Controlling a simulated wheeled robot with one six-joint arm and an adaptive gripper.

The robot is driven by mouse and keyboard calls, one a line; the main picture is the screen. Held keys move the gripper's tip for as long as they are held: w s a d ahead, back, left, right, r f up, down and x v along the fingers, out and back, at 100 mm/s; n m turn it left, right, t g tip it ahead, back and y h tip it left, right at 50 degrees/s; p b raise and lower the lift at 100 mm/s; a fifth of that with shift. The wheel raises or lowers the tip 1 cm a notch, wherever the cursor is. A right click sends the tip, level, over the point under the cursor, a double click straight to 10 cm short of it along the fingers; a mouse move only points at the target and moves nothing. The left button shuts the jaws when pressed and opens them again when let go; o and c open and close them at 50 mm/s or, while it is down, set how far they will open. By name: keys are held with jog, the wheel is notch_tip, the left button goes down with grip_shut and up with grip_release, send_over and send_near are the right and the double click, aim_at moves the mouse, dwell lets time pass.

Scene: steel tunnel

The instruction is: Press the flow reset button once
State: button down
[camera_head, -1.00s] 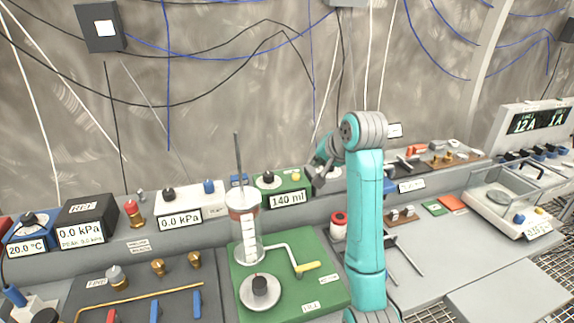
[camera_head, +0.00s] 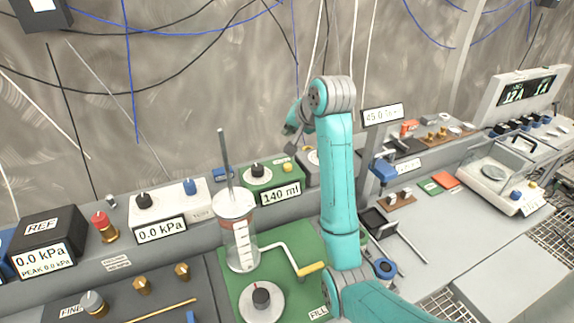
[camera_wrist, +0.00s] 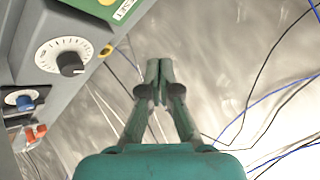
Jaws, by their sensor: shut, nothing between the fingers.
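The green box (camera_head: 262,186) has a 140 ml display, a dark knob and a small yellow button (camera_head: 287,167). In the wrist view, part of a green panel (camera_wrist: 88,8) with a label ending in "SET" is at the top left, with a yellow-orange button (camera_wrist: 107,2) cut by the frame edge. My gripper (camera_wrist: 159,63) is shut and empty, fingertips together, to the right of the panels and apart from the button in the picture. In the head view, my gripper (camera_head: 290,147) is small and partly hidden, just above the yellow button; I cannot tell the gap.
A grey box with a white dial (camera_wrist: 66,58) lies below the green panel in the wrist view. A glass cylinder (camera_head: 240,240) with a rod and a yellow-handled crank (camera_head: 312,269) stands in front of the green box. Wires hang on the wall behind.

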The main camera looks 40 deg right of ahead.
aim_at(289, 166)
jog(key=shift+f, duration=4.2)
jog(key=shift+f, duration=0.15)
jog(key=shift+f, duration=0.25)
jog(key=shift+f, duration=0.5)
jog(key=shift+r, duration=0.9)
jog(key=shift+r, duration=2.5)
jog(key=shift+s, duration=0.1)
